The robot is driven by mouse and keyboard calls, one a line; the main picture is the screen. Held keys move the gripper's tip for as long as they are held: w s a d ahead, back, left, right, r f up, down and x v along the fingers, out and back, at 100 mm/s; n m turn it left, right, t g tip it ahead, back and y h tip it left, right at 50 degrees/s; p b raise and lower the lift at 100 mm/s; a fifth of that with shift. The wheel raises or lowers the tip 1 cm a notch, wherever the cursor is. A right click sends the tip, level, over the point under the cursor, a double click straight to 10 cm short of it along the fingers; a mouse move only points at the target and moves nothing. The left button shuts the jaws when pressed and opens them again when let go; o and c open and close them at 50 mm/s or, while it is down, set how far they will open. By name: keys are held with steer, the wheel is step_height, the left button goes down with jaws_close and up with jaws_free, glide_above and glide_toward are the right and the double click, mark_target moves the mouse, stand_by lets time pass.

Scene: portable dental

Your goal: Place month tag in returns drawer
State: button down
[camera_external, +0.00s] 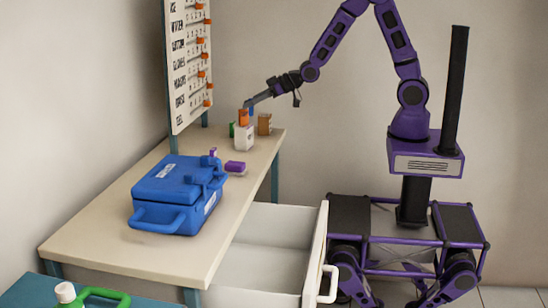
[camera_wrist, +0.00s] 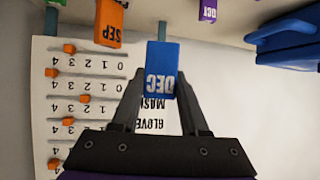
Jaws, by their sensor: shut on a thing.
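My gripper (camera_external: 250,104) is shut on a blue month tag marked DEC; the wrist view shows the tag (camera_wrist: 162,66) between my fingertips (camera_wrist: 162,98). In the external view only a small blue bit of it shows, at the far end of the table above a white block-like holder (camera_external: 243,138). An orange tag (camera_external: 244,117) shows just in front of it there; the wrist view has an orange tag marked SEP (camera_wrist: 109,22). An open white drawer (camera_external: 272,257) is under the table's right side, and its inside looks empty.
A blue case (camera_external: 178,194) stands on the table (camera_external: 110,242). A purple block (camera_external: 235,167), a small purple piece (camera_external: 213,152) and a brown block (camera_external: 264,123) are near the far end. A white board with orange sliders (camera_external: 190,65) rises at the back left.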

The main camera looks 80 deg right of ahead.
steer(key=w+a+n+y+b, duration=0.1)
steer(key=w+a+n+y, duration=0.2)
steer(key=w+a, duration=0.4)
steer(key=shift+g, duration=0.3)
steer(key=f, duration=0.3)
steer(key=s+f, duration=0.1)
steer(key=f, duration=0.6)
steer(key=shift+s+a+f+b, duration=0.15)
steer(key=shift+s+f+b, duration=0.05)
steer(key=shift+f+b, duration=0.2)
steer(key=shift+f, duration=2.05)
steer(key=shift+f+b, duration=0.2)
steer(key=shift+b, duration=0.25)
steer(key=shift+c, duration=2.1)
jaws_free()
